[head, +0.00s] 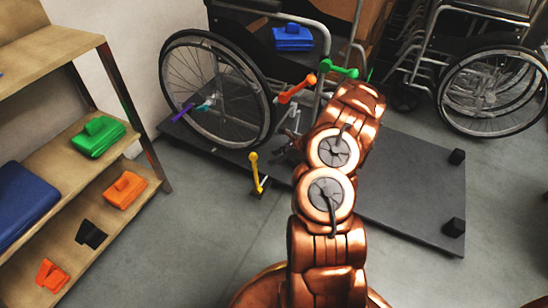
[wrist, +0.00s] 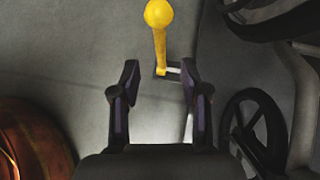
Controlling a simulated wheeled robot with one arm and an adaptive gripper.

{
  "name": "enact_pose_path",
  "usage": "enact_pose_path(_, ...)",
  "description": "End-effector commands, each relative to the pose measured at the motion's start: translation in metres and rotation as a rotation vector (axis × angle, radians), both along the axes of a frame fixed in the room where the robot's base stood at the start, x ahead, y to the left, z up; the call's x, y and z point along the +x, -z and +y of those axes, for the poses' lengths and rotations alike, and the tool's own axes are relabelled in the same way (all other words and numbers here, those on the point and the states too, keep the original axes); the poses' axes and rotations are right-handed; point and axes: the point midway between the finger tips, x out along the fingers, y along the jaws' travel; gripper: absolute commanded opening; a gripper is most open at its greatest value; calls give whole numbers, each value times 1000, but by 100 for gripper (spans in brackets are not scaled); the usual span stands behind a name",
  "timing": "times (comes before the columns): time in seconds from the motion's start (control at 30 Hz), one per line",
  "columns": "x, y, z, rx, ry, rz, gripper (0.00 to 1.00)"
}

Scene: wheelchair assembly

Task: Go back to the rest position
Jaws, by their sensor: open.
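My gripper (wrist: 158,80) is open in the wrist view, its two dark fingers apart with nothing held between them. A yellow ball-ended lever (wrist: 159,38) stands just beyond the fingertips, and its lower end shows near the gap between them. In the head view the yellow lever (head: 256,173) is upright beside the wheelchair's large wheel (head: 218,90). My copper arm reaches forward at the centre of the head view, and my gripper is hidden behind it there.
The wheelchair stands on a dark platform (head: 420,190). Orange (head: 297,89), green (head: 338,69) and purple (head: 182,112) levers stick out by it. A wooden shelf (head: 150,185) with coloured blocks stands at left. Other wheelchairs (head: 493,90) stand at back right. Floor at right front is clear.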

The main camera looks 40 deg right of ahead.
Motion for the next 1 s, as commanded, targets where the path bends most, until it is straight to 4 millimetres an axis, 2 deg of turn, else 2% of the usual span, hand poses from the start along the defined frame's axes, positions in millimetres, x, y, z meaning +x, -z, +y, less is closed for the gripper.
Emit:
enact_pose_path(0.33, 0, 0, 0, 0, -1, 0, 45)
enact_pose_path(0.47, 5, -18, 11, -7, -36, -14, 45)
enact_pose_path(0.57, 12, -51, 34, -23, -112, -41, 45)
enact_pose_path(0.73, 22, -130, 89, -74, -308, -109, 45)
enact_pose_path(1.0, 10, -241, 176, -164, -625, -205, 45)
